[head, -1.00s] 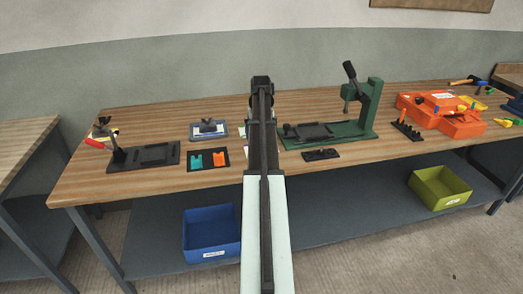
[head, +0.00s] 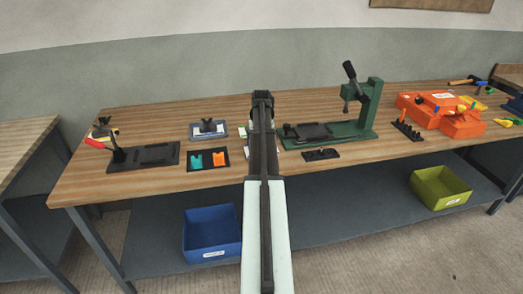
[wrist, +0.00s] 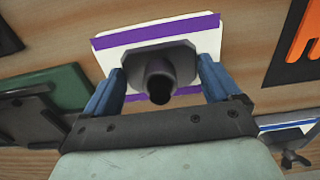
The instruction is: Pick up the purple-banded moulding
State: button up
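In the wrist view a white panel with purple bands (wrist: 130,36) lies on the wooden bench. On it sits a dark grey flanged piece with a round upright knob (wrist: 160,78). My gripper (wrist: 161,66) is open, with one blue finger on each side of this grey piece. The fingertips are close to its left and right edges; I cannot tell whether they touch. In the head view my gripper (head: 262,97) is seen from behind, and my arm hides nearly all of the purple-banded moulding.
The green press (head: 368,110) stands close on the right. A blue-edged panel with a fixture (head: 208,130) and a black board with teal and orange pieces (head: 208,158) lie on the left. An orange case (head: 440,113) is farther right. Bins sit on the lower shelf.

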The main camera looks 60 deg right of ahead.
jog(key=shift+r, duration=0.1)
jog(key=c, duration=0.7)
